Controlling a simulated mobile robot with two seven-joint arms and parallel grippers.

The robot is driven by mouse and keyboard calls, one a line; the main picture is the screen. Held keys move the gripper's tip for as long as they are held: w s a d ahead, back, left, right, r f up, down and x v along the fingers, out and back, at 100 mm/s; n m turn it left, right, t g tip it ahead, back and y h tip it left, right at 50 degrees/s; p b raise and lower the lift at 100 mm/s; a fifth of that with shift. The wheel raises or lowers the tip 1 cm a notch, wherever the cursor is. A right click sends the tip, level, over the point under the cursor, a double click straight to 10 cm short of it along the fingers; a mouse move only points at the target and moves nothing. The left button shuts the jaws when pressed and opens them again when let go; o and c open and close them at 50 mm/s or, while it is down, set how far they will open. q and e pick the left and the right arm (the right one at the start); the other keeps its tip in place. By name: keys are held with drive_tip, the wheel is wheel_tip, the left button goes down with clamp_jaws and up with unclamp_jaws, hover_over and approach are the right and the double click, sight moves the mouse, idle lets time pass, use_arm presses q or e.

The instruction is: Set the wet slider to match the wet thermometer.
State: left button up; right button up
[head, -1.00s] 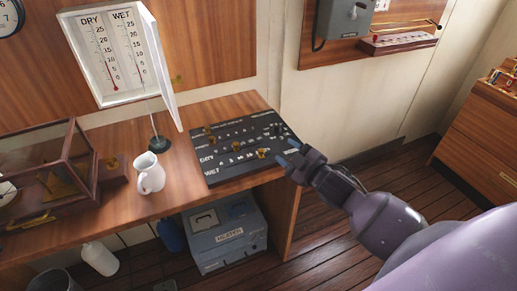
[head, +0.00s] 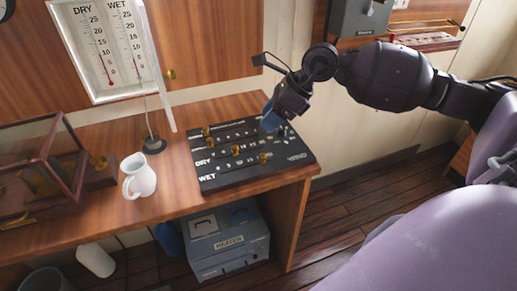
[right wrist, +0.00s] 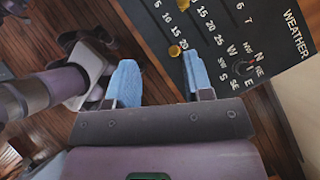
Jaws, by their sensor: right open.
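The thermometer case (head: 150,95) hangs on the wall at the upper left in the head view. Its wet thermometer (head: 131,45) is the right-hand scale; its red column is short, and I cannot read its exact level. The black slider panel (head: 222,183) lies on the desk. The wet slider (head: 263,158) is the brass knob in the front row, toward the right of its scale; a brass knob (right wrist: 175,50) also shows in the right wrist view. My right gripper (head: 272,116) is open and empty over the panel's back right part, its blue fingers (right wrist: 162,78) apart.
Other brass knobs, including the dry slider (head: 236,150), stand close by on the panel. A white jug (head: 138,176) and a glass case (head: 40,165) stand to the left. The floor to the right is clear.

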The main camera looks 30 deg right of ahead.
sight(263, 155)
drive_tip(key=f, duration=0.4)
drive_tip(key=f+g+h, duration=0.1)
drive_tip(key=f, duration=0.3)
drive_tip(key=w+f+n+h, duration=0.1)
drive_tip(key=f, duration=0.3)
drive_tip(key=shift+a+b, duration=0.35)
clamp_jaws()
